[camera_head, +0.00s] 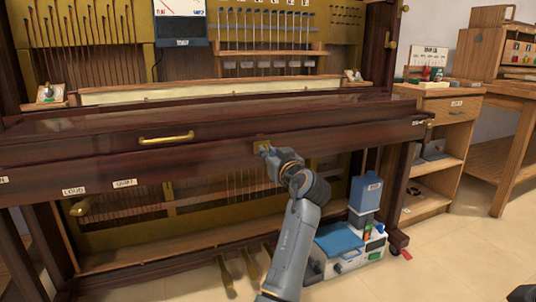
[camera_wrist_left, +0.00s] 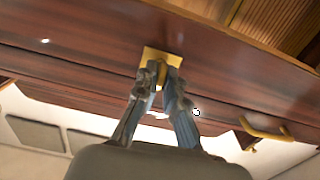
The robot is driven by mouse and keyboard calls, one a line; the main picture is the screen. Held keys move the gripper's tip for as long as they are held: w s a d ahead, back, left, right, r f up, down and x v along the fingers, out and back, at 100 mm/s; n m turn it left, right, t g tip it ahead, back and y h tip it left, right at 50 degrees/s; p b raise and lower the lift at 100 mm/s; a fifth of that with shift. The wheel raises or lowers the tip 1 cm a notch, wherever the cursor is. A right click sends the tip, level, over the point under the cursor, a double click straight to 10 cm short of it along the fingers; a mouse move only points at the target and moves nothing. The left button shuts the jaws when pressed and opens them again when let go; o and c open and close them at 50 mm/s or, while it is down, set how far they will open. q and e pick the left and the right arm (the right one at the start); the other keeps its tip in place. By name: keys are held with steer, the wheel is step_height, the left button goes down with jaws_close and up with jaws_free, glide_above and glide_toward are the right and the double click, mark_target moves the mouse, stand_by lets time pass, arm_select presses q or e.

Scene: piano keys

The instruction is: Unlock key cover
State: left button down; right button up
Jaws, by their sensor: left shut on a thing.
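The dark brown wooden key cover (camera_head: 90,155) of the piano is closed, with a brass handle (camera_head: 167,138) on its front. A square brass lock plate (camera_head: 262,143) sits on the cover's front. My left gripper (camera_head: 267,152) is at this plate. In the left wrist view, the plate (camera_wrist_left: 148,54) shows just beyond the fingertips of my left gripper (camera_wrist_left: 161,73). They are shut on a small brass piece at the plate, mostly hidden between the fingers. I cannot tell how that piece is turned. My right gripper is not in view.
A blue-lidded toolbox (camera_head: 338,240) and a blue canister (camera_head: 366,193) stand below the cover, right of my left arm. A wooden cabinet (camera_head: 440,140) and workbench (camera_head: 510,90) are at the right. Brass pedals (camera_head: 225,277) are below. Floor at the lower right is mostly clear.

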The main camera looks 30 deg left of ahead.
arm_select(q)
steer(key=shift+f, duration=0.1)
steer(key=c, duration=1.4)
jaws_free()
steer(key=shift+d, duration=0.1)
steer(key=shift+c, duration=0.2)
steer(key=v, duration=0.7)
steer(key=shift+s+d, duration=0.15)
steer(key=shift+s, duration=0.05)
